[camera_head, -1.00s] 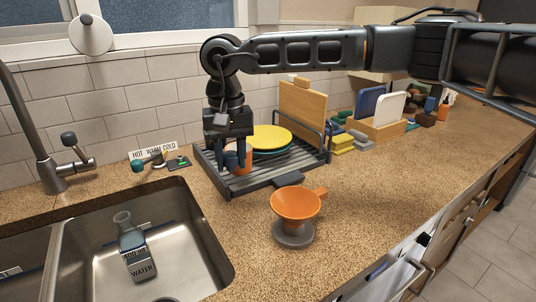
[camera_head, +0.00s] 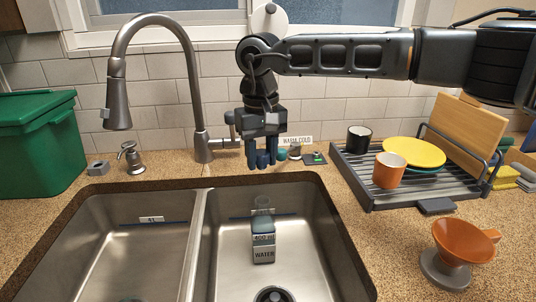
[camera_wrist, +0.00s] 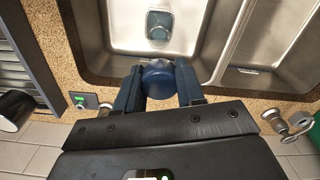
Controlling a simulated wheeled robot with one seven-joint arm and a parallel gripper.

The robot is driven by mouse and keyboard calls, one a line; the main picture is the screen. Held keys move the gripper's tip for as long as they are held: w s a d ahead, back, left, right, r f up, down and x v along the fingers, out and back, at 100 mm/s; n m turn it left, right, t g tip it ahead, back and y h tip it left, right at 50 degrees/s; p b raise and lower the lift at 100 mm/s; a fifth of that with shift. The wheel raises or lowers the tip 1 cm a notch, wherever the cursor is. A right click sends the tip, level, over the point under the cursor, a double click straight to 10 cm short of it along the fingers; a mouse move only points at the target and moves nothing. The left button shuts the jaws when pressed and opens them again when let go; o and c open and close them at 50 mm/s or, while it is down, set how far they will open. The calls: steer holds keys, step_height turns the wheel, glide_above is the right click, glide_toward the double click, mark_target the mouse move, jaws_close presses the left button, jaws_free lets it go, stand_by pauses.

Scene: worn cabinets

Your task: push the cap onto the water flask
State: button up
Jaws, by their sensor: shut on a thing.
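The water flask (camera_head: 263,240) is in the right basin of the sink, a clear blue-grey bottle labelled "400 ml" and "WATER". In the wrist view its round open-looking top (camera_wrist: 158,24) shows beyond the fingers. My gripper (camera_head: 262,164) is shut on a dark blue round cap (camera_wrist: 158,74). In the head view the cap (camera_head: 263,160) shows small between the fingertips. The gripper points down near the sink's back edge, behind and above the flask, with the cap clearly apart from it.
The sink (camera_head: 198,240) has two basins with a divider; a tall faucet (camera_head: 190,90) stands left of my gripper. At the right are a dish rack (camera_head: 350,170) with mugs and plates, and an orange funnel (camera_head: 464,240) on a grey base. A green bin (camera_head: 35,140) stands far left.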

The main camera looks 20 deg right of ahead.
mark_target(262, 168)
steer(key=shift+f+b, duration=1.45)
steer(key=shift+f, duration=0.6)
steer(key=shift+s, duration=0.1)
